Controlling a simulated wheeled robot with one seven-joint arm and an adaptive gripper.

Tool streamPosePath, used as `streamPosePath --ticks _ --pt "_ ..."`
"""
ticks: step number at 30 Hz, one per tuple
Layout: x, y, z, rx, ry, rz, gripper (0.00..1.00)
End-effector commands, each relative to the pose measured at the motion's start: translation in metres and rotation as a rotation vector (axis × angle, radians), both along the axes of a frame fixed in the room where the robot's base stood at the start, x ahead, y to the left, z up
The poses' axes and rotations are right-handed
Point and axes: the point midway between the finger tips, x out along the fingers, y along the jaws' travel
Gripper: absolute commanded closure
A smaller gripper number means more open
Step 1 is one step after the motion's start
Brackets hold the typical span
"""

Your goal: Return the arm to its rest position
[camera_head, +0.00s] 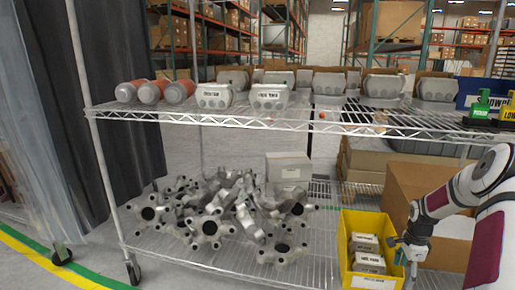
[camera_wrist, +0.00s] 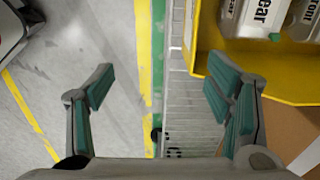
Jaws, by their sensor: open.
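My gripper (camera_wrist: 160,95) is open and empty in the wrist view, its two green-padded fingers spread wide over the floor and the edge of a wire shelf. In the head view my gripper (camera_head: 405,250) hangs at the right, by the yellow bin (camera_head: 349,230). The bin also shows in the wrist view (camera_wrist: 202,40), close to the right finger. My arm comes in from the right edge of the head view and is bent downward at the gripper. Grey and white labelled parts (camera_head: 368,262) lie in the bin.
A wire rack (camera_head: 230,118) bears grey parts on its upper shelf and a heap of metal castings (camera_head: 215,220) on its lower shelf. A cardboard box (camera_head: 408,185) stands behind my gripper. Yellow and green lines (camera_head: 45,256) mark open floor at the left.

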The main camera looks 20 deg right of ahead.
Motion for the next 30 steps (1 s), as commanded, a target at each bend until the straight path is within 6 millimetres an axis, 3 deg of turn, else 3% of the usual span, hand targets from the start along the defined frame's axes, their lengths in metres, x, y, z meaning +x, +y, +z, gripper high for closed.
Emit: streamPosePath --ticks 8,17,23,30 --pt "0.012 0.021 0.033 -0.015 0.019 0.106 0.27" --pt "0.024 0.062 0.096 -0.043 0.056 0.297 0.27" --pt "0.028 0.118 0.166 -0.072 0.096 0.516 0.27" --pt "0.005 0.206 0.253 -0.097 0.145 0.82 0.27"
